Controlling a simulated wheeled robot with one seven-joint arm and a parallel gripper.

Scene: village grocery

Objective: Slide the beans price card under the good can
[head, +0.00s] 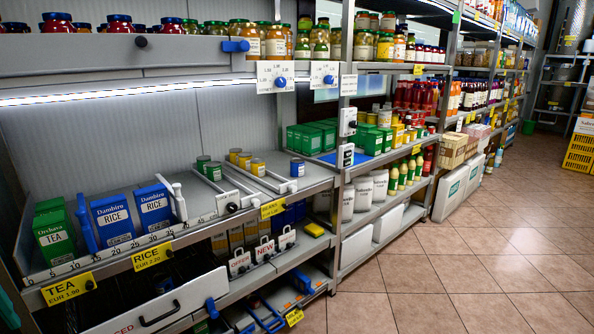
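A yellow price card (272,208) sits on the front shelf edge, right of the RICE card; its print is too small to read surely as beans. Behind it on the shelf stand cans: green cans (213,171) at left, yellow-topped cans (257,167) in the middle lanes, and a single blue can (297,168) apart at right. All stand upright. I cannot tell which is the good can. Another yellow card (294,317) hangs low near the bottom shelf, its print unclear. My gripper is not in view.
TEA card (68,288) and RICE card (153,256) hang on the same edge, below green tea boxes (54,237) and blue rice boxes (112,220). White OFFER and NEW tags (264,249) stand on the shelf below. An open drawer (160,309) juts out. The tiled floor (450,260) at right is clear.

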